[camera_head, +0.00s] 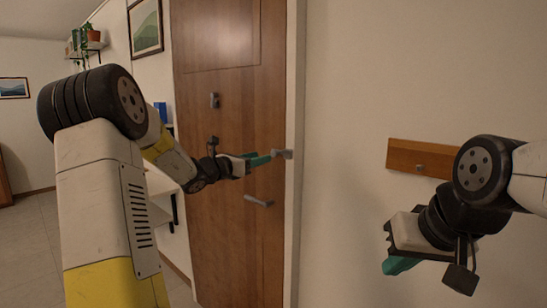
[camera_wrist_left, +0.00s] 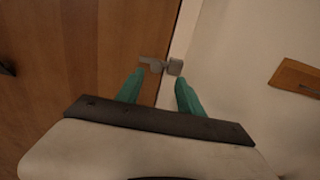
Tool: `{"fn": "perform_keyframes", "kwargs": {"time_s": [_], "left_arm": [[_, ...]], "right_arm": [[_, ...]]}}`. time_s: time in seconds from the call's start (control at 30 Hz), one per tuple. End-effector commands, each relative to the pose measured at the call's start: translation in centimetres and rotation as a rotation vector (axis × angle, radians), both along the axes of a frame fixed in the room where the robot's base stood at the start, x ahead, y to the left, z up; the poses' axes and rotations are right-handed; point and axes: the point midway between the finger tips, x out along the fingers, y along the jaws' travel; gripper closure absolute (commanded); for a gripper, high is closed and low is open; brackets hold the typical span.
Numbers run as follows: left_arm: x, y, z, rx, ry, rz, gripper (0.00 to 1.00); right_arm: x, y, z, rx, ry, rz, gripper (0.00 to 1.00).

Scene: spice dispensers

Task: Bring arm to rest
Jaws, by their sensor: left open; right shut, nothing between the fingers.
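My left arm reaches in from the left to the wooden door (camera_head: 228,120). My left gripper (camera_head: 268,158) has teal fingers and is open, with its tips near the grey metal latch (camera_head: 284,154) at the door's right edge. In the left wrist view the two fingers (camera_wrist_left: 160,82) stand apart, and the latch (camera_wrist_left: 152,64) shows just beyond their tips. I cannot tell whether they touch it. My right gripper (camera_head: 398,265) hangs at the lower right, shut and empty, in front of the pale wall.
A lever handle (camera_head: 258,200) sits on the door below my left gripper. A wooden rack (camera_head: 412,157) is on the wall near my right arm. A shelf with plants (camera_head: 88,45) is at the far left. The wall between the arms is bare.

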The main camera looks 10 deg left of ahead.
Motion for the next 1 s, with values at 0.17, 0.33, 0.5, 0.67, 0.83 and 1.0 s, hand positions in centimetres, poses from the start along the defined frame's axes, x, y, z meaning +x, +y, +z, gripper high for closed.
{"fn": "perform_keyframes", "kwargs": {"time_s": [0.17,0.33,0.5,0.67,0.83,1.0], "left_arm": [[-1.0,0.6,0.0,-0.001,0.001,0.000,0.55],[-1.0,0.6,0.0,0.000,0.000,-0.001,0.55],[-1.4,0.0,0.2,0.026,-0.006,-0.017,0.55],[-5.3,-4.7,0.9,0.244,-0.062,-0.150,0.55],[-14.7,-11.3,0.3,0.711,-0.209,-0.425,0.55],[-24.5,-13.1,-2.0,1.187,-0.401,-0.697,0.55]], "right_arm": [[0.0,0.0,0.0,0.000,0.000,0.000,1.00],[0.0,0.0,0.0,0.000,0.000,0.000,1.00],[0.0,0.0,0.0,0.000,0.000,0.000,1.00],[0.0,0.0,0.0,0.000,0.000,0.000,1.00],[0.0,0.0,0.0,0.000,0.000,0.000,1.00],[0.0,0.0,0.0,0.000,0.000,0.000,1.00]]}}
